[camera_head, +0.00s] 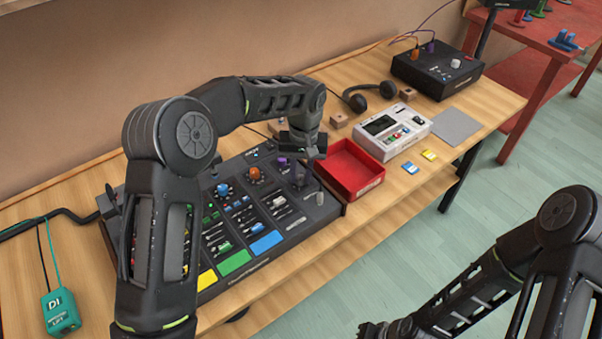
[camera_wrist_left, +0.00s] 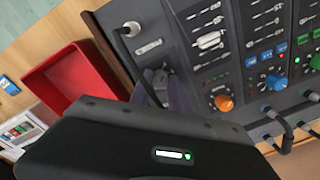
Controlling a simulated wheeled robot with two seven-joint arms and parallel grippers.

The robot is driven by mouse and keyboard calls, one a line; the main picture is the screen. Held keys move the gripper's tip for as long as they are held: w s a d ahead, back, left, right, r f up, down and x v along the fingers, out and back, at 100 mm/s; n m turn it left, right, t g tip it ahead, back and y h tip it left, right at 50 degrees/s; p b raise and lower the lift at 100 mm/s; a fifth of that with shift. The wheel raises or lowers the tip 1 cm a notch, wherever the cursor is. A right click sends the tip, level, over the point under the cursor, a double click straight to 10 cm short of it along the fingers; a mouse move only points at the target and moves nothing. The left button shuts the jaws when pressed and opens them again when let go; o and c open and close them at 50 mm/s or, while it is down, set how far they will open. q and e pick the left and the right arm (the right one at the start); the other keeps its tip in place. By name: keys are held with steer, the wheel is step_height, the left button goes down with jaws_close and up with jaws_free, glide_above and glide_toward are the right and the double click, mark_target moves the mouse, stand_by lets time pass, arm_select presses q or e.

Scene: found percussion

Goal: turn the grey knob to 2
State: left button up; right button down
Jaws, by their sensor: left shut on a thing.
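A black mixing console (camera_head: 275,235) lies on the wooden table with coloured knobs, sliders and colour pads. My left gripper (camera_head: 303,156) reaches down over its back right part, shut at a greyish-violet knob (camera_head: 298,176), which I take as the grey knob. In the left wrist view this greyish shape (camera_wrist_left: 160,78) is partly hidden behind my dark gripper body. The fingertips, the knob's pointer and its scale are not readable. An orange knob (camera_wrist_left: 222,103) and a blue knob (camera_wrist_left: 275,82) are beside it. My right gripper (camera_head: 375,330) is at the bottom edge, clear of the table.
A red tray (camera_head: 350,170) stands right beside the console. A thin dark stalk and a light grey cap (camera_head: 320,199) are at the console's right edge. A white device (camera_head: 392,130), headphones (camera_head: 370,97) and a black box (camera_head: 437,70) stand farther right. Cable plugs stick up behind the knobs.

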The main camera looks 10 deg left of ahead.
arm_select(q)
jaws_close()
steer(key=shift+m, duration=0.4)
steer(key=m+b, duration=0.1)
steer(key=m, duration=0.6)
steer(key=shift+m, duration=0.4)
steer(key=m, duration=0.4)
steer(key=shift+m, duration=0.3)
steer(key=m, duration=0.4)
steer(key=shift+m+t, duration=0.3)
